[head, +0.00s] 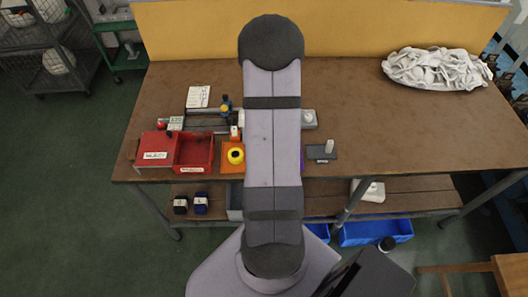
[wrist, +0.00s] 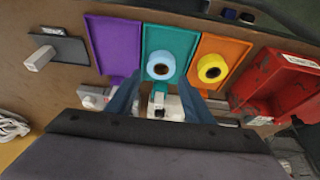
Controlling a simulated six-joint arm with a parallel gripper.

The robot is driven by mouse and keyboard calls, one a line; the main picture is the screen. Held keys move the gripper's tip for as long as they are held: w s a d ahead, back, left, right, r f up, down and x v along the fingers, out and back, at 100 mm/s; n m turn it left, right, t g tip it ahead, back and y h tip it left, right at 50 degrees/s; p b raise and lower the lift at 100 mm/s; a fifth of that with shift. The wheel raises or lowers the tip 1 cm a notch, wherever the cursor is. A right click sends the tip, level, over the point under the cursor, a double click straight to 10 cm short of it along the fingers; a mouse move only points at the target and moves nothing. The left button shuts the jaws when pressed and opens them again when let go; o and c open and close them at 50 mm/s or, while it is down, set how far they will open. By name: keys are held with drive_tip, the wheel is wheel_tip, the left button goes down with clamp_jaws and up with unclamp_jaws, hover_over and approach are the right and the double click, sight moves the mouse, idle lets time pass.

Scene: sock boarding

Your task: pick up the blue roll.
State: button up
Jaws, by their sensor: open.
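In the head view my arm hides the blue roll, the teal tray and my gripper.
A yellow roll (wrist: 212,61) sits on the orange tray (wrist: 233,47), with a red bin (head: 194,150) beyond it. The purple tray (wrist: 114,40) is empty. A dark plate with a pale post (head: 329,147) stands right of my arm. White cloth (head: 436,70) lies at the back right.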

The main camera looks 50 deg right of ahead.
drive_tip(key=shift+f, duration=0.25)
drive_tip(key=shift+p+x, duration=0.9)
drive_tip(key=shift+x, duration=0.4)
drive_tip(key=shift+p+x, duration=0.3)
drive_tip(key=shift+x, duration=1.05)
drive_tip(key=shift+w+d+r, duration=0.1)
drive_tip(key=shift+w+r, duration=0.05)
drive_tip(key=shift+w, duration=0.05)
drive_tip(key=c, duration=0.7)
